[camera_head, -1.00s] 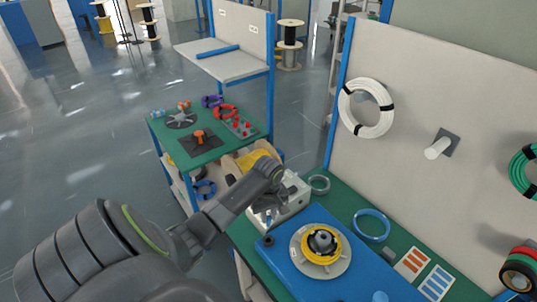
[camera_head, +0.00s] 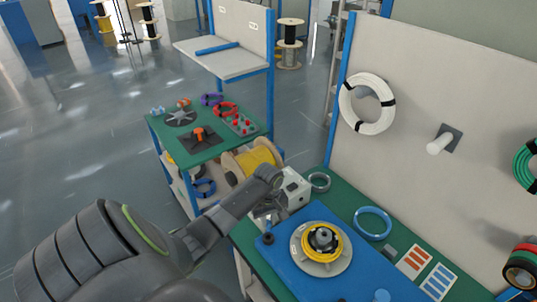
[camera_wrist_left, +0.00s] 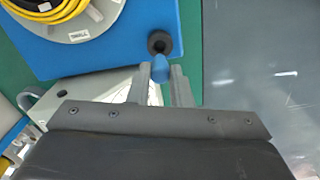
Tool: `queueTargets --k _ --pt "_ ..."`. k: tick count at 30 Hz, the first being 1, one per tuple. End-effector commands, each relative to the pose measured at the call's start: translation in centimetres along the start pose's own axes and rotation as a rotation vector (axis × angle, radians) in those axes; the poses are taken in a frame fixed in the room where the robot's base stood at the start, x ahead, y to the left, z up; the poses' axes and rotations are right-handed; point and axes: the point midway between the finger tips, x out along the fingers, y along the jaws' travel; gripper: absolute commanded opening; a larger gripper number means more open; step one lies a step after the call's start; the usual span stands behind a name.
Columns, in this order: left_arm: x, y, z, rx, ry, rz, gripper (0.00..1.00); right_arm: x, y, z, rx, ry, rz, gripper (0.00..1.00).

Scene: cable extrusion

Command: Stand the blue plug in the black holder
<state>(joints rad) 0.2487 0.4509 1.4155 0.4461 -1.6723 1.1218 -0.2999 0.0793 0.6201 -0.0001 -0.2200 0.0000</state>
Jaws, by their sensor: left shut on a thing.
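The blue plug (camera_wrist_left: 159,68) is in my left gripper (camera_wrist_left: 163,78), between the finger tips in the left wrist view. The gripper is shut on it. The black holder (camera_wrist_left: 159,43) is a small round dark piece with a hole, on the blue board just beyond the plug. In that view the plug's end is close to the holder's near rim; I cannot tell whether they touch. In the head view the holder (camera_head: 268,239) stands near the board's left corner, and my left gripper (camera_head: 270,212) is just behind it. The plug is not clear there. My right gripper is not in view.
The blue board (camera_head: 372,268) lies on the green bench and carries a reel (camera_head: 322,248) with yellow cable. A white box (camera_head: 293,187) stands behind the gripper. A light blue ring (camera_head: 372,223) lies to the right. A cart (camera_head: 205,150) stands farther left.

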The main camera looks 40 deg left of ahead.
Motion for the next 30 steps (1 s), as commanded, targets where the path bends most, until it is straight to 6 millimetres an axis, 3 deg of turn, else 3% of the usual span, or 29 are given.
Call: queueTargets --k 30 --pt "4.2 0.0 0.0 0.0 -0.001 0.001 0.06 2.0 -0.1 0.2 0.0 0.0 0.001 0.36"
